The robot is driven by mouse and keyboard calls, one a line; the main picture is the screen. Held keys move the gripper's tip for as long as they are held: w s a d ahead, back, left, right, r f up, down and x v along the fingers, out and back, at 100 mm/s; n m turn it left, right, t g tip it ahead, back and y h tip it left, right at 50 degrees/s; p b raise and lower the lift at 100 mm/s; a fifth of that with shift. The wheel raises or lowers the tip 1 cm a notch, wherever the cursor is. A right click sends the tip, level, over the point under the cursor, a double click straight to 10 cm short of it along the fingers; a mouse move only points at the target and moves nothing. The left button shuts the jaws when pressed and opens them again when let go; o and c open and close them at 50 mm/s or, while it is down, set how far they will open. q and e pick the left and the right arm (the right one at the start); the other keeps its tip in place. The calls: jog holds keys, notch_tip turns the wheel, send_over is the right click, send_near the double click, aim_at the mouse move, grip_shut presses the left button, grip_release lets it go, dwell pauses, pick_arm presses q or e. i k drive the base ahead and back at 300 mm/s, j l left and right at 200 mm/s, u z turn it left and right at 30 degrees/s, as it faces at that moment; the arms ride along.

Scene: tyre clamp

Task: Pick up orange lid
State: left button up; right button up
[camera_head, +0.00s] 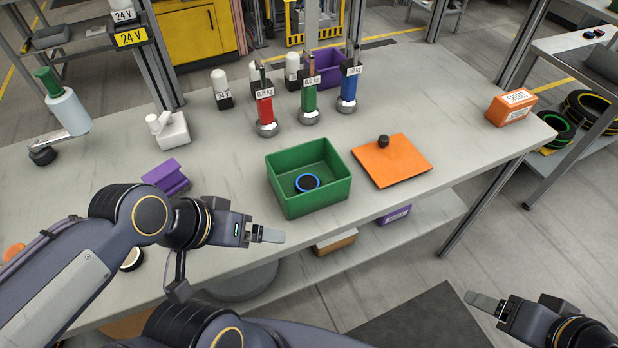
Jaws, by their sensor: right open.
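The orange lid (391,161) is a flat square plate with a dark round knob (384,141). It lies on the workbench just right of an open green box (296,196), which holds a small blue-rimmed ring (307,182). My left gripper (268,235) is in front of the green box, to the left of and nearer than the lid. I see it edge-on, so its opening is unclear. My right gripper (490,304) is open at the lower right, beyond the front edge of the bench and apart from the lid. It is partly hidden.
Red (265,111), green (309,102) and blue (348,92) upright tools stand behind the green box. An orange box (510,107) stands at the bench's right end. The bench (452,130) is clear right of the lid.

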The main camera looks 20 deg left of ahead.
aim_at(388, 160)
jog(key=i+l+u, duration=0.15)
jog(key=l, duration=0.2)
jog(key=i+l+u, duration=0.35)
jog(key=l, duration=0.4)
jog(key=i+l+u, duration=0.15)
jog(key=l, duration=0.25)
jog(key=i+l+u, duration=0.2)
jog(key=l, duration=0.2)
jog(key=l+u, duration=0.15)
jog(key=l, duration=0.3)
